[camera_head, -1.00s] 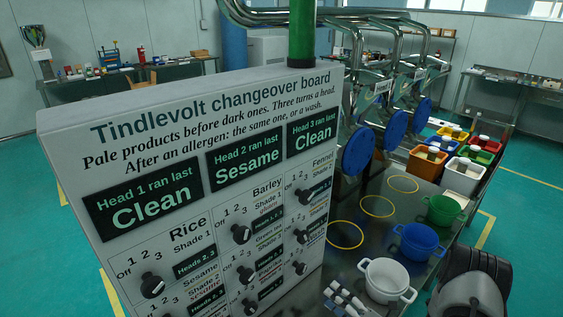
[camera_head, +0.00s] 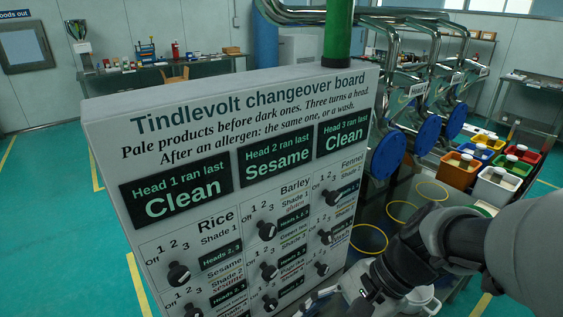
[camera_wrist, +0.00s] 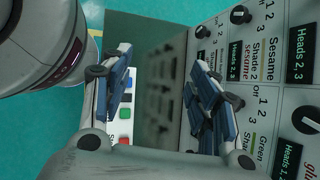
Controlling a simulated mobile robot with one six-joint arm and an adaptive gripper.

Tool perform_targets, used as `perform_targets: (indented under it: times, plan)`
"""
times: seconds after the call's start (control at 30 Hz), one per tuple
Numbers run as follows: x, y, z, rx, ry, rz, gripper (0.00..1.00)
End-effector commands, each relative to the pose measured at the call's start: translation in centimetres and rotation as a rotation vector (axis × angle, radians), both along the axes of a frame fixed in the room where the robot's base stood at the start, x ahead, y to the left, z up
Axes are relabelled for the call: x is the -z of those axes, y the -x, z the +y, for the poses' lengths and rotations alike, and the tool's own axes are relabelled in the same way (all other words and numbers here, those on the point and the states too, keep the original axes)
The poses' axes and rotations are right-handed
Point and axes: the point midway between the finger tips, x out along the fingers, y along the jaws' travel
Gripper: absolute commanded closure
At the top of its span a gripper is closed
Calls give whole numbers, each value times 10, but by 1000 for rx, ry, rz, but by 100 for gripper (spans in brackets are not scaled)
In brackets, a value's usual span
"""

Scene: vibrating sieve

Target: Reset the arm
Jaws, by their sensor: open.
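My gripper (camera_wrist: 158,95) is open, its two blue-and-grey fingers spread apart with nothing between them in the wrist view. In the head view my arm reaches in from the right, and its gripper (camera_head: 322,296) is low, close to the right edge of the changeover board (camera_head: 230,125). The board carries rows of black knobs, among them one under Rice (camera_head: 178,273) and one under Barley (camera_head: 266,230). In the wrist view the board's printed face (camera_wrist: 262,90) lies to the right of the fingers. I cannot tell whether the gripper touches it.
Sieve heads with blue round covers (camera_head: 389,155) stand behind the board. Yellow rings (camera_head: 368,238) mark the dark bench. Coloured bins (camera_head: 461,168) stand at right. Green floor (camera_head: 60,220) is open at left.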

Motion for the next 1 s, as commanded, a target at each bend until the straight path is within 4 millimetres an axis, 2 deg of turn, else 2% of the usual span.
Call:
perform_targets:
  times: [0.1, 0.2, 0.4, 0.5, 0.67, 1.0]
  plan:
    - [-14, 24, -13, -229, 171, -208, 45]
    - [-25, 39, -28, -416, 315, -368, 45]
    - [-45, 54, -56, -721, 569, -620, 45]
    - [-53, 56, -65, -810, 652, -692, 45]
    - [-58, 57, -71, -869, 710, -737, 45]
    - [-58, 57, -71, -869, 710, -737, 45]
